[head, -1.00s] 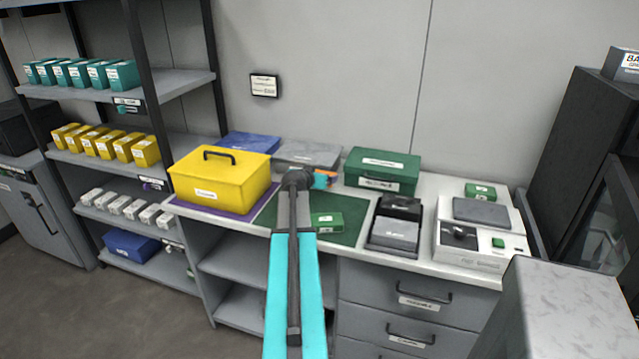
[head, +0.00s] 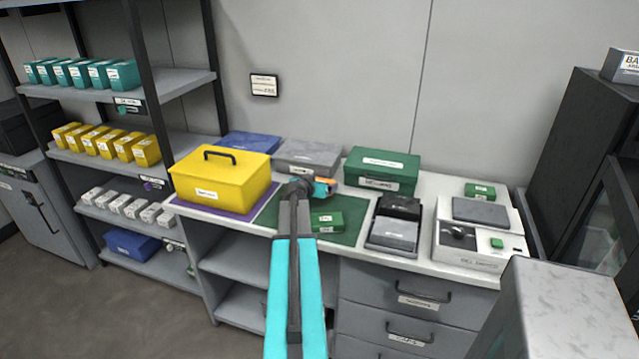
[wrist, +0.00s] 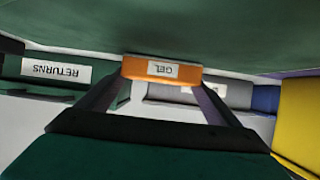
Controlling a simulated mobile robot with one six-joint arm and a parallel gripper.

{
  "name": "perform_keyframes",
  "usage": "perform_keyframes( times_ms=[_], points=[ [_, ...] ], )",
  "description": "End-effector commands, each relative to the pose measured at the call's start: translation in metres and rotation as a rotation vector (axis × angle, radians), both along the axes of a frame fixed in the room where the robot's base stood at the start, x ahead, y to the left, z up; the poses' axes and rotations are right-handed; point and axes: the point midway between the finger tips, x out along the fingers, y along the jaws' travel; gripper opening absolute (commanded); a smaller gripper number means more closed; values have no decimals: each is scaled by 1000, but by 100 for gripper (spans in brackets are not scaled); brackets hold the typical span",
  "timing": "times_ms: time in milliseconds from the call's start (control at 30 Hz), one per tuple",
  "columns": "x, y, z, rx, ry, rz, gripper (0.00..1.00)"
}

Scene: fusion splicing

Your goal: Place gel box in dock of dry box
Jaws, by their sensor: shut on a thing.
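The gel box (wrist: 150,83) is a small orange block with a white GEL label, upside down in the wrist view. My gripper (wrist: 160,75) is shut on it, with a finger at each side. In the head view the orange gel box (head: 327,186) shows small at the end of my arm, with my gripper (head: 320,187) partly hiding it. It is above the back part of the green mat (head: 348,237). No readable label tells me which thing is the dry box or where its dock is.
A yellow handled box (head: 222,178) is left of my gripper. A green RETURNS box (head: 381,170) and a grey box (head: 308,154) stand behind. Black and white devices (head: 395,232) are to the right.

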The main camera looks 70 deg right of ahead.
Motion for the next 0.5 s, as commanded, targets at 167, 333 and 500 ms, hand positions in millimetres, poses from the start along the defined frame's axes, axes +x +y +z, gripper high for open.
perform_keyframes(
  times_ms=[167, 333, 500],
  points=[
    [0, 0, -1, -1, 0, 0, 54],
    [0, 0, -3, -1, 0, 0, 54],
    [0, 0, -6, 0, 0, 0, 54]
  ],
)
